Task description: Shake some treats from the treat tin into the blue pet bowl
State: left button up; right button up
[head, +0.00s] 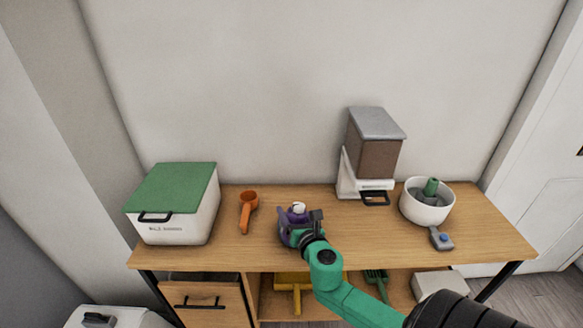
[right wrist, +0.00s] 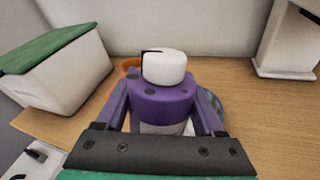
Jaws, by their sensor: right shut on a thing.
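The treat tin is a purple can with a white cap, and it shows upright in the right wrist view (right wrist: 160,101). In the head view its white cap (head: 299,207) shows above the middle of the wooden table. My right gripper (head: 301,222) is shut on the tin, with one finger on each side of it. A curved blue-green edge, perhaps the blue pet bowl (right wrist: 216,108), shows behind the right finger in the right wrist view; most of it is hidden. I cannot make out the bowl in the head view. My left gripper is not in view.
A white bin with a green lid (head: 172,203) stands at the table's left, beside an orange scoop (head: 246,212). A dispenser (head: 372,150) and a white bowl-like container (head: 425,207) stand at the right. The table (head: 345,235) is clear between tin and dispenser.

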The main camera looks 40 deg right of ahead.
jog(key=w+d+r+y+p, duration=0.25)
jog(key=w+r, duration=0.25)
jog(key=r, duration=0.3)
pick_arm(q)
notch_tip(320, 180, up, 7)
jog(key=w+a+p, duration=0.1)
jog(key=p, duration=0.3)
pick_arm(e)
jog(key=f+m+g+y+b, duration=0.1)
jog(key=f+m+g+y, duration=0.1)
jog(key=f, duration=0.1)
jog(key=s+a+f+m+g+y+b, duration=0.1)
jog(key=f+m+g+y+b, duration=0.1)
jog(key=f+m+y, duration=0.1)
jog(key=f+m+g+y+b, duration=0.1)
jog(key=f+m+g+y, duration=0.1)
jog(key=f, duration=0.3)
jog(key=shift+s+a+f+m+y, duration=0.2)
jog(key=shift+a+m+y, duration=0.2)
jog(key=shift+m+y, duration=0.15)
pick_arm(q)
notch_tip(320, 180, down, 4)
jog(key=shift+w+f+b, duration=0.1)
jog(key=shift+b, duration=0.35)
pick_arm(e)
jog(key=shift+a+r+m+y, duration=0.15)
jog(key=shift+r+m+y, duration=0.1)
jog(key=shift+y, duration=0.15)
